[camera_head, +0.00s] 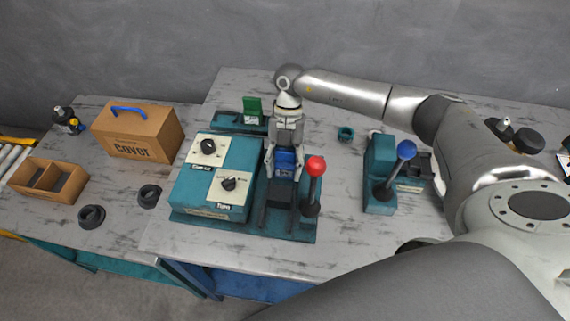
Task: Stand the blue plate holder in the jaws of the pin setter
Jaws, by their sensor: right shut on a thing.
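The blue plate holder (287,161) is between the fingers of my right gripper (284,170), which is shut on it. My right arm reaches in from the right, and the gripper points down over the teal machine with the red lever (315,168). Dark rails of this machine show below the holder. I cannot tell whether the holder touches them. A smaller teal device with a blue lever (405,150) and a dark jaw-like part stands to the right. No label shows which machine is the pin setter. My left gripper is not in view.
A teal control box (216,172) with two black knobs stands left of the gripper. A green part (252,108) stands behind it. A cardboard box (138,133), an open divided tray (48,180) and dark rings (91,216) are at the left. The table's front left is partly clear.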

